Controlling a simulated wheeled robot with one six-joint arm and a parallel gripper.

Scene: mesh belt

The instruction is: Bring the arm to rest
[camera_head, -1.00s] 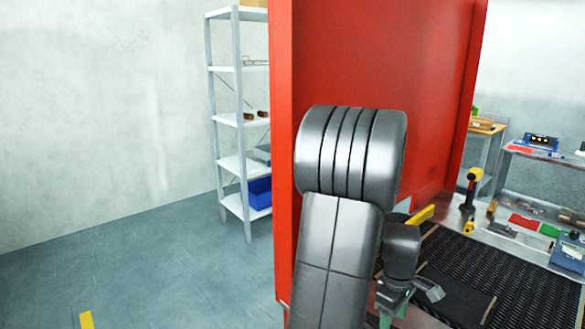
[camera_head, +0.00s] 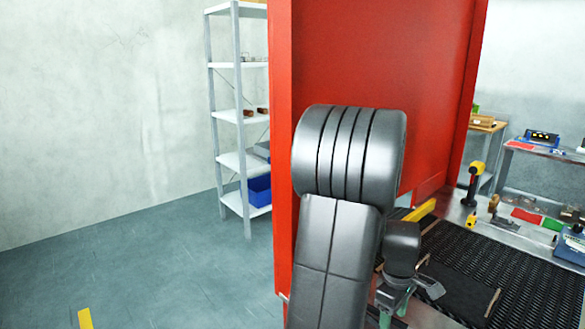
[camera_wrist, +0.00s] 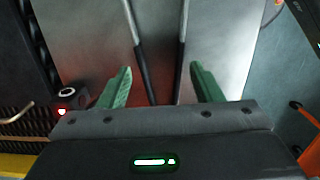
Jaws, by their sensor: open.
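My gripper (camera_wrist: 160,84) shows in the wrist view with its two green fingers spread wide apart. Nothing is held between the fingers. Beyond them are a shiny grey surface and two dark bars, which I cannot place for sure. In the head view my grey arm is folded in front of the red panel (camera_head: 420,90). The wrist end hangs low beside the black mesh belt (camera_head: 535,290). The fingers are mostly hidden or cut off at the bottom edge there.
White shelves (camera_head: 240,115) with a blue bin (camera_head: 259,190) stand behind the panel at left. A yellow-and-black tool (camera_head: 472,183) stands at the belt's far edge. A workbench (camera_head: 540,150) with small items is at right. The floor (camera_head: 150,270) at left is open.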

